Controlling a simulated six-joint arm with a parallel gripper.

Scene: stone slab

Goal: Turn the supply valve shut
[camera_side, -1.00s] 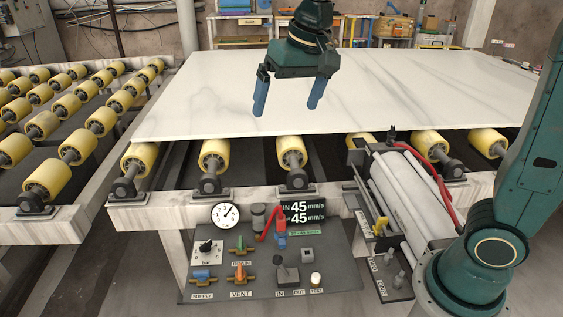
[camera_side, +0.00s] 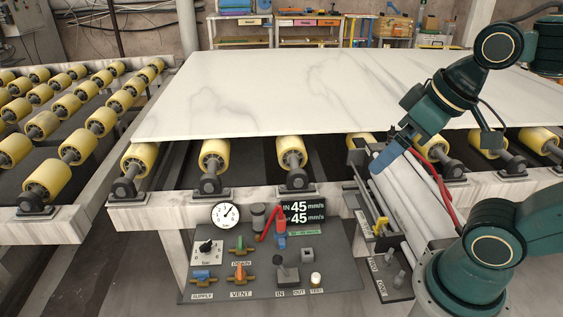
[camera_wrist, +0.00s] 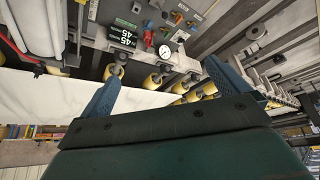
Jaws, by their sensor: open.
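The supply valve (camera_side: 202,277) has a blue handle and sits at the lower left of the control panel (camera_side: 335,270), above a SUPPLY label. Its handle looks sideways in the side view, but it is too small to be sure. My gripper (camera_side: 437,150) is tilted above the white cylinder, right of and higher than the panel. In the wrist view my gripper (camera_wrist: 160,76) shows two blue fingers spread apart with nothing between them.
An orange vent valve (camera_side: 239,272), a green drain valve (camera_side: 239,245), a gauge (camera_side: 226,214), a knob and switches crowd the panel. The white cylinder (camera_side: 405,190) with a red hose stands right of it. A marble slab (camera_side: 300,90) lies on yellow rollers behind.

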